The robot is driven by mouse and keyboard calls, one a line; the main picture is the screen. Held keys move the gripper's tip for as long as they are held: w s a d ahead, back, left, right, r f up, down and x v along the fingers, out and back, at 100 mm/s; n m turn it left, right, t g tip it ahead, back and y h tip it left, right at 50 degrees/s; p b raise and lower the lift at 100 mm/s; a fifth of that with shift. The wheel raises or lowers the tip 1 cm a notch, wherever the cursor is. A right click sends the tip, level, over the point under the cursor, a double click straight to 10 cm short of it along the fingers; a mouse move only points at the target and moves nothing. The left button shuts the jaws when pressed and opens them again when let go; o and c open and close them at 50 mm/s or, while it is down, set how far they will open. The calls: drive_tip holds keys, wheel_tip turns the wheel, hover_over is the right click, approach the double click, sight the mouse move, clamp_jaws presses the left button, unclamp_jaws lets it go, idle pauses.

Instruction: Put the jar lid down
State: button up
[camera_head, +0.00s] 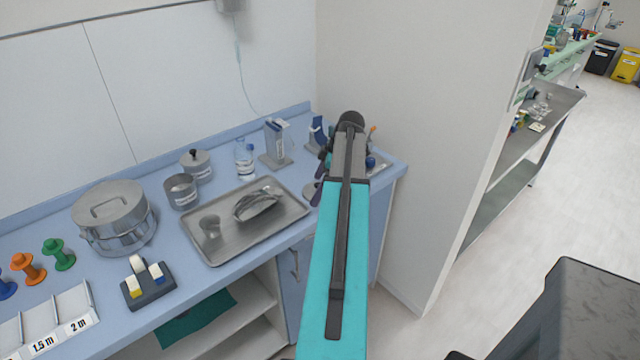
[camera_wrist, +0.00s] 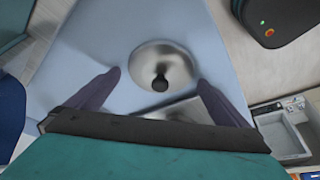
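The jar lid (camera_wrist: 161,66) is a round shiny metal disc with a black knob. In the wrist view it lies on the blue counter, knob up, between and beyond my fingertips. In the head view a sliver of the lid (camera_head: 309,188) shows right of the tray, mostly hidden by my gripper. My gripper (camera_wrist: 159,80) has its two dark purple fingers wide apart, with visible gaps to the lid on both sides. An open metal jar (camera_head: 182,192) stands behind the tray; a second jar (camera_head: 197,166) has its lid on.
A steel tray (camera_head: 226,253) holding a small cup and a wrapped bundle lies left of my gripper (camera_head: 320,178). Bottles (camera_head: 244,160), a dispenser stand (camera_head: 276,145) and a large pot (camera_head: 113,218) also stand on the counter.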

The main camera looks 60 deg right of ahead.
drive_tip(key=shift+r, duration=0.25)
drive_tip(key=b+v, duration=0.2)
drive_tip(key=v, duration=0.9)
drive_tip(key=shift+s+r, duration=0.2)
drive_tip(key=shift+r, duration=0.15)
drive_tip(key=shift+d, duration=0.1)
idle(0.6)
